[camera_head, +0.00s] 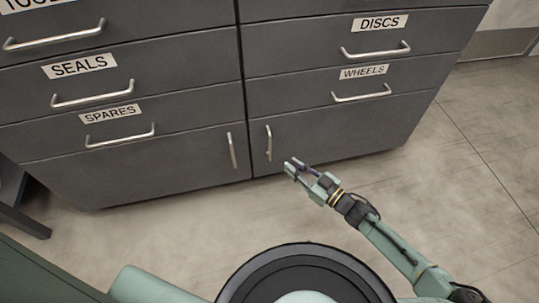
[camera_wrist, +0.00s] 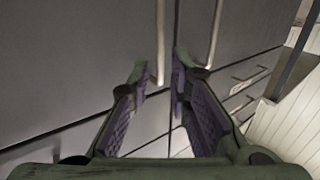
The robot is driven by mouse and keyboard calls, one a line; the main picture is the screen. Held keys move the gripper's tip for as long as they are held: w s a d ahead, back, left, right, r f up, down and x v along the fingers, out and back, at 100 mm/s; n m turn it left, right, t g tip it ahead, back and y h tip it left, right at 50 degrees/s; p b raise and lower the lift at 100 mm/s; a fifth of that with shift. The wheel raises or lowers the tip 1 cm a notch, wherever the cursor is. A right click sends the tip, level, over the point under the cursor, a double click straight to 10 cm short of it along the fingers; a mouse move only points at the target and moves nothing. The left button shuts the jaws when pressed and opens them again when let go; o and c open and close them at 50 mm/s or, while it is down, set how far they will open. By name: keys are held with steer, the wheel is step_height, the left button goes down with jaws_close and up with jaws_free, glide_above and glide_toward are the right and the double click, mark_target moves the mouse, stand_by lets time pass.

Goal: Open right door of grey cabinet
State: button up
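The grey cabinet (camera_head: 190,165) has a closed right door (camera_head: 330,135) at the bottom, below the WHEELS drawer. Its upright metal handle (camera_head: 268,143) is near the door's left edge. My gripper (camera_head: 291,167) is just right of and below this handle in the head view, apparently short of it. In the wrist view, which looks turned over, my gripper (camera_wrist: 160,68) is open with its fingers apart. What looks like the right door's handle (camera_wrist: 160,42) appears between the fingertips. I cannot tell the depth between them. Nothing is held.
The left door's handle (camera_head: 232,150) is close by, across the centre seam; it also shows in the wrist view (camera_wrist: 214,35). Labelled drawers with bar handles, such as the WHEELS handle (camera_head: 361,97), are above. The floor (camera_head: 455,165) in front and to the right is clear.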

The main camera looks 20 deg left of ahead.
mark_target(270, 159)
steer(key=x, duration=1)
steer(key=shift+w+a+r+b, duration=0.1)
steer(key=shift+a+b, duration=0.2)
steer(key=shift+b, duration=0.05)
steer(key=shift+c, duration=0.4)
jaws_close()
